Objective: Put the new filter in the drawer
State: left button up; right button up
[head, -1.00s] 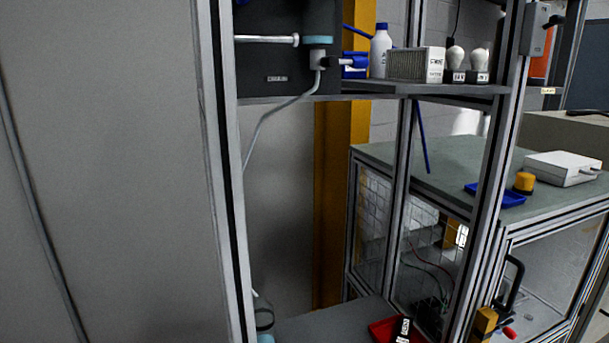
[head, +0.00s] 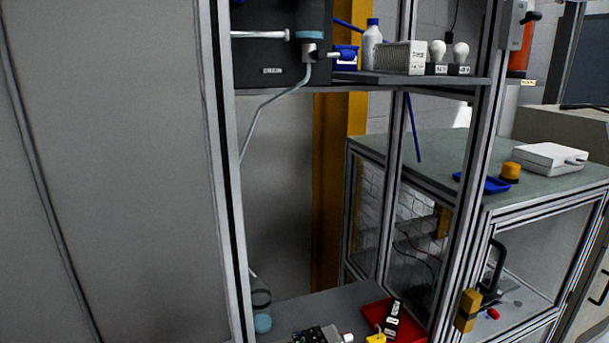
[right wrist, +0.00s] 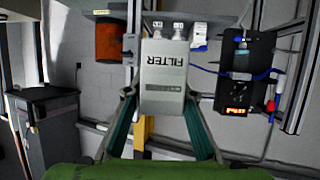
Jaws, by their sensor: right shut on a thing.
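My right gripper (right wrist: 163,112) is in the right wrist view. Its two fingers are shut on a pale grey box marked FILTER (right wrist: 163,75), which I take to be a filter. It is clear of any surface as far as I can see. In the head view a white box with a ribbed side (head: 403,57) stands on the shelf and has a small label I cannot read surely. I cannot pick out a drawer. Neither gripper shows in the head view.
The shelf (head: 415,80) also holds a white bottle (head: 371,45) and two bulbs (head: 448,55). A metal frame post (head: 470,200) stands before a glass-sided cabinet. A red tray (head: 410,325) lies low down. A blue tray (head: 490,183) rests on the green-grey top.

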jog(key=f, duration=0.1)
jog(key=w+f, duration=0.1)
jog(key=f, duration=0.1)
jog(key=w+f, duration=0.1)
jog(key=shift+w+d+f, duration=0.1)
jog(key=shift+d+f, duration=0.1)
jog(key=shift+d, duration=0.2)
jog(key=w+a+f+n+g+y, duration=0.1)
jog(key=w+a+f+n+y, duration=0.15)
jog(key=f, duration=0.65)
jog(key=w+a+f+n+g+y, duration=0.1)
jog(key=w+a+f, duration=0.15)
jog(key=f, duration=0.65)
jog(key=w+a+f+n+g+y, duration=0.15)
jog(key=a+f, duration=0.25)
jog(key=f, duration=0.4)
jog(key=s+f+n+y, duration=0.1)
jog(key=s+f, duration=0.1)
jog(key=f, duration=0.6)
jog(key=s+f+n+y, duration=0.1)
jog(key=s+f, duration=0.2)
jog(key=f, duration=0.6)
jog(key=s+f+n+g+y, duration=0.1)
jog(key=s+f+n+g, duration=0.15)
jog(key=s+f, duration=1)
jog(key=a+f+m+b, duration=0.1)
jog(key=a+f, duration=0.1)
jog(key=a, duration=0.8)
jog(key=shift+t, duration=0.4)
